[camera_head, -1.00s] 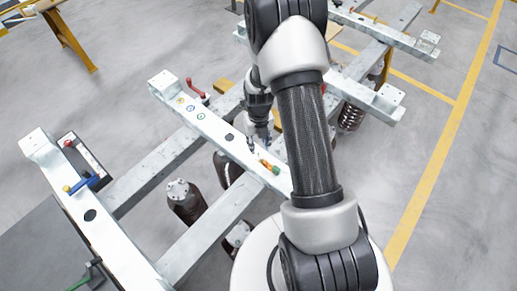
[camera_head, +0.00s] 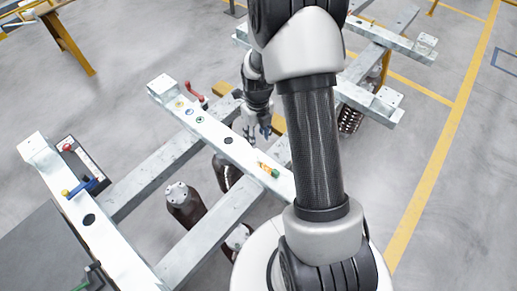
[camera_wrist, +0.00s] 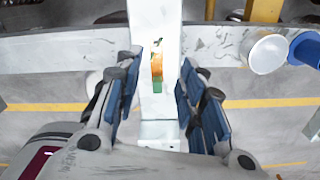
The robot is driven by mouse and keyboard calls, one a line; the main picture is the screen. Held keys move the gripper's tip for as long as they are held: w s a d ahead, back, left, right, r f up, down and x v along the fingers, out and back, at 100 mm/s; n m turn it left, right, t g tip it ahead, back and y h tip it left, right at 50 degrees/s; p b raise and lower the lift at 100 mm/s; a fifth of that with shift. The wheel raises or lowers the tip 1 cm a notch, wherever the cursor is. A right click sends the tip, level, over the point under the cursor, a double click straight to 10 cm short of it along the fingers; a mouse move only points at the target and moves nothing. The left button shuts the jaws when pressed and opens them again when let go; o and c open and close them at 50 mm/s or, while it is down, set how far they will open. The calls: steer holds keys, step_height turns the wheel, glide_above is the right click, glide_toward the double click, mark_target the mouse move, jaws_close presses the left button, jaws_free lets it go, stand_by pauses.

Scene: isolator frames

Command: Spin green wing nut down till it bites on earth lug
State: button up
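A small green part (camera_head: 275,172), which I take for the green wing nut, sits on the pale steel rail (camera_head: 228,152) beside an orange and yellow piece (camera_head: 264,167). In the wrist view the green part (camera_wrist: 156,86) and the orange piece (camera_wrist: 157,64) lie on the rail, between my fingers as seen from the wrist. Thread, lug and any gap under the nut are too small to tell. My gripper (camera_wrist: 160,72) is open and empty, its blue-padded fingers spread on either side. In the head view my gripper (camera_head: 257,132) is beyond the rail's far edge, apart from the green part.
Coloured discs (camera_head: 188,111) and a red handle (camera_head: 195,91) are farther up the rail. A second rail (camera_head: 105,232) at left carries a blue-handled part (camera_head: 85,185). Dark cylinders (camera_head: 184,203) stand between the beams. A white cup-like part (camera_wrist: 267,54) is at right in the wrist view.

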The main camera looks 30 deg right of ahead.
mark_target(259, 160)
step_height(259, 160, up, 5)
steer(key=s+n, duration=0.2)
steer(key=n, duration=3.1)
steer(key=f+b, duration=0.1)
steer(key=f, duration=0.5)
steer(key=f+b, duration=0.2)
steer(key=f, duration=0.3)
steer(key=f+b, duration=0.2)
steer(key=f, duration=0.4)
steer(key=shift+w+a+f, duration=0.2)
steer(key=shift+w+f, duration=0.1)
steer(key=shift+f, duration=0.05)
jaws_close()
